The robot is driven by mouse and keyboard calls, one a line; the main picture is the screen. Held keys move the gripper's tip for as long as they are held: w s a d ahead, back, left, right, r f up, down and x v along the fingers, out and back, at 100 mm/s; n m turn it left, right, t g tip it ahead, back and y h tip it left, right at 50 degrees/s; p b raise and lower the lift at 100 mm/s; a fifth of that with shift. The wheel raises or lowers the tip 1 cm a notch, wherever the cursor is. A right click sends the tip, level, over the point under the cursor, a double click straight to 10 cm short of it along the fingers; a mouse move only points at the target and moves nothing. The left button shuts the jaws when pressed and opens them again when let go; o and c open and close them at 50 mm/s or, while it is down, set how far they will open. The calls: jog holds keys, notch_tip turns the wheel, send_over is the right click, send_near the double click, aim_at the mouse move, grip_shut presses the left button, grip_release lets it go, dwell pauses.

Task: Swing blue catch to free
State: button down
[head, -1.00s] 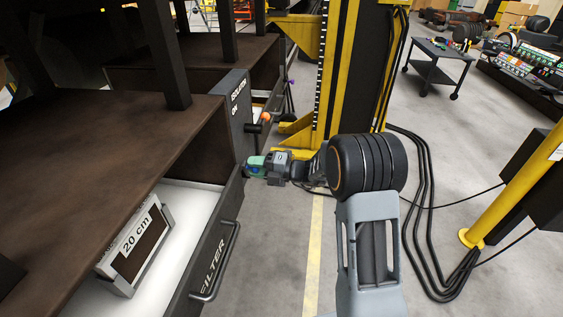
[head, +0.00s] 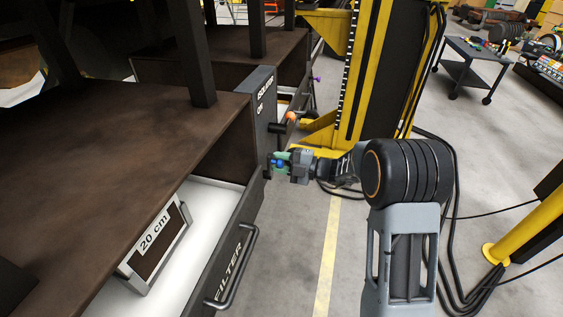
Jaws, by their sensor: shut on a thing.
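The blue catch (head: 280,164) shows as a small blue patch at the lower edge of the dark isolator box, mostly hidden between my gripper's fingers. My gripper (head: 276,161), with greenish fingertips, reaches in from the right and is shut on the catch, close beside the front corner of the drawer. The isolator box (head: 263,95) stands upright above it. How far the catch is turned cannot be told.
A black handle (head: 279,128) and an orange knob (head: 291,116) stick out just above my gripper. An open drawer marked FILTER (head: 232,262) lies at lower left. A yellow lifting column (head: 375,75) stands behind. Floor between drawer and cables is clear.

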jog(key=c, duration=0.8)
grip_release()
jog(key=shift+d, duration=0.1)
jog(key=b+v, duration=0.3)
jog(key=v, duration=1)
jog(key=shift+d, duration=0.25)
jog(key=shift+s, duration=0.15)
